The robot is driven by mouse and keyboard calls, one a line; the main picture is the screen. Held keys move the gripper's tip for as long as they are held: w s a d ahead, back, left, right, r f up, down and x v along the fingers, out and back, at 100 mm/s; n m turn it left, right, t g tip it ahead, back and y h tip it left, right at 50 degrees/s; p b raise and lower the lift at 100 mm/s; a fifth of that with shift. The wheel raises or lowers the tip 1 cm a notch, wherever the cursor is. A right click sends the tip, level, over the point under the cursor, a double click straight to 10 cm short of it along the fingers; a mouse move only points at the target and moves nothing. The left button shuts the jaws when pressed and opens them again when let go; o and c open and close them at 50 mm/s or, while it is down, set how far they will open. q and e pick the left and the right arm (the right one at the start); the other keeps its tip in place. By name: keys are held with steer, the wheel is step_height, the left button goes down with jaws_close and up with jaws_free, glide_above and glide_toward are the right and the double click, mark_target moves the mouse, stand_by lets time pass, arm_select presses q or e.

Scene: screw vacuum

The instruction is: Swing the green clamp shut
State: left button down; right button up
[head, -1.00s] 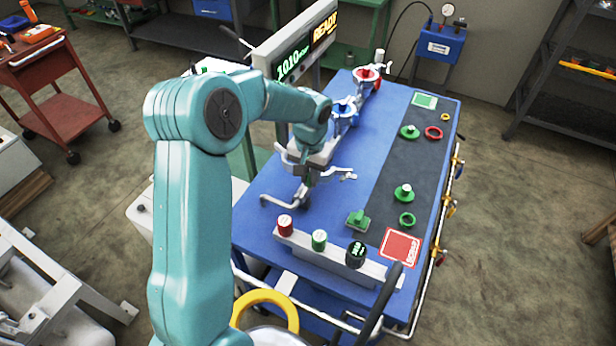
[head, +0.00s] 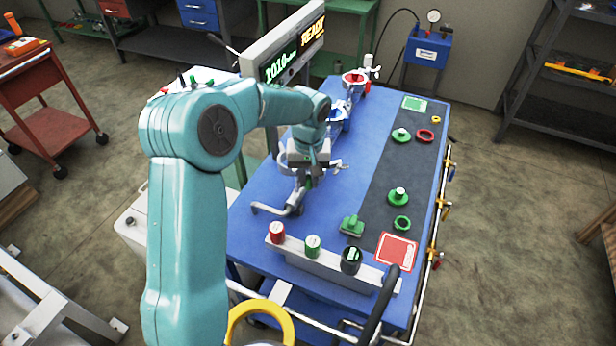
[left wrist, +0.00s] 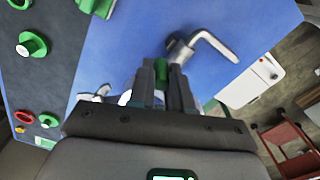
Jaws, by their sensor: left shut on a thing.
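The green clamp (head: 309,183) shows as a small green part under my left gripper (head: 306,180) in the head view. In the left wrist view the green part (left wrist: 160,70) sits between the fingertips of my left gripper (left wrist: 166,75), which is shut on it. A grey bent pipe (head: 268,209) lies just beside the clamp; in the left wrist view the pipe (left wrist: 212,42) reaches to the right. The fingers and wrist hide most of the clamp and the fitting, so I cannot tell how far the clamp is closed. My right gripper is not in view.
The blue table (head: 335,205) has a front rail with red, green and black knobs (head: 350,258). Blue (head: 338,110) and red (head: 352,78) clamp fittings stand behind my gripper. A dark strip on the right holds loose green and red parts. A screen (head: 290,60) stands at left.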

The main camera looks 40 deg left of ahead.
arm_select(q)
steer(key=shift+w+r, duration=0.1)
steer(key=shift+r, duration=0.05)
steer(key=c, duration=1.1)
jaws_free()
steer(key=shift+o, duration=0.2)
steer(key=shift+d, duration=0.1)
steer(key=shift+r, duration=0.3)
step_height(320, 180, up, 16)
steer(key=shift+f, duration=0.1)
steer(key=shift+c, duration=0.2)
